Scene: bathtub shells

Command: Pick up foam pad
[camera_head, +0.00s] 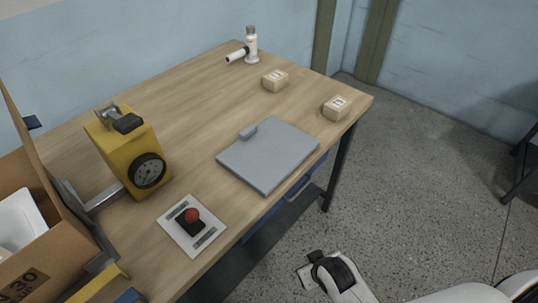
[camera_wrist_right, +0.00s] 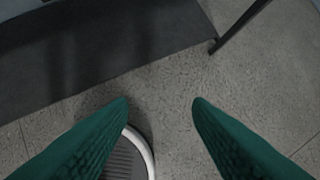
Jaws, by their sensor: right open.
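A flat grey pad (camera_head: 268,157), which I take for the foam pad, lies on the wooden table (camera_head: 190,90) near its right front edge. My right arm (camera_head: 338,275) shows low in the head view, beyond the table's front edge and apart from the pad. In the right wrist view the green fingers of my right gripper (camera_wrist_right: 160,103) are spread with nothing between them, above the floor. The pad is not in the wrist view. My left gripper is not in view.
A yellow device with a dial (camera_head: 130,155) and a plate with a red knob (camera_head: 192,222) stand left of the pad. A cardboard box (camera_head: 50,250) is at far left.

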